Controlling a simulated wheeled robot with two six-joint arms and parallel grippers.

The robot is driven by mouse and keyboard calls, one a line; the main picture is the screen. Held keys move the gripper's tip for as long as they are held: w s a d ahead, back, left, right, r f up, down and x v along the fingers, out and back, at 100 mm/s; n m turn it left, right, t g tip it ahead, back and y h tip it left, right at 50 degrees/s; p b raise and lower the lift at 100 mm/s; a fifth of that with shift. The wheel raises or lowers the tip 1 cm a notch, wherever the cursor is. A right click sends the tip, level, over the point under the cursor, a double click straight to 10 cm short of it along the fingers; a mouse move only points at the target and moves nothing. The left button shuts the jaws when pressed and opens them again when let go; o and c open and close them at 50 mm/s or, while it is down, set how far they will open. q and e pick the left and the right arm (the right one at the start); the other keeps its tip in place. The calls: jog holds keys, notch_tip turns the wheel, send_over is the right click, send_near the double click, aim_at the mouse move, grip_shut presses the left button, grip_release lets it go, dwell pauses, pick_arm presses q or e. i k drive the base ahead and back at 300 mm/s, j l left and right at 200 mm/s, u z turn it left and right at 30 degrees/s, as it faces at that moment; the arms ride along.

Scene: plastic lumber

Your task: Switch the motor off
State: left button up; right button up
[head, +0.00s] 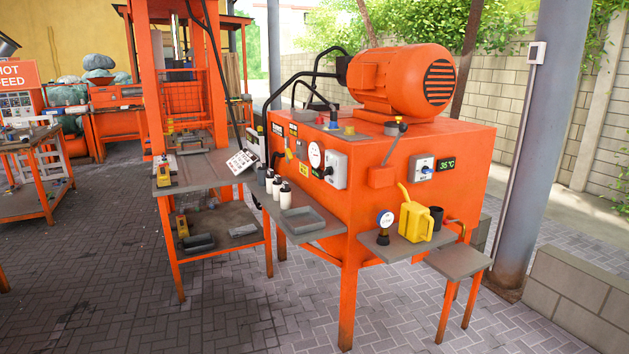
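A large orange motor (402,82) with a black slotted end cover lies on top of an orange cabinet (450,150). On the cabinet's left face is a grey box with a dark round knob (334,169), beside a round white gauge (315,155). On the right face is a grey box with a blue knob (422,168), next to a display (446,164) reading about 35 °C. The labels on both boxes are too small to read, so I cannot tell which one switches the motor. Neither of my grippers is in view.
A side shelf holds white bottles (277,188) and a grey tray (298,220). A front shelf holds a gauge (384,226), a yellow watering can (416,220) and a dark cup (436,217). Paved floor (100,260) is open at left.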

aim_at(328, 170)
jog(key=i+j+z, duration=0.1)
jog(key=z, duration=0.15)
jog(key=i+j+z, duration=0.15)
jog(key=z, duration=0.15)
jog(key=i+j+z, duration=0.55)
jog(key=j, duration=0.25)
jog(key=i+j+z, duration=0.3)
jog(key=j, duration=0.15)
jog(key=k, duration=0.05)
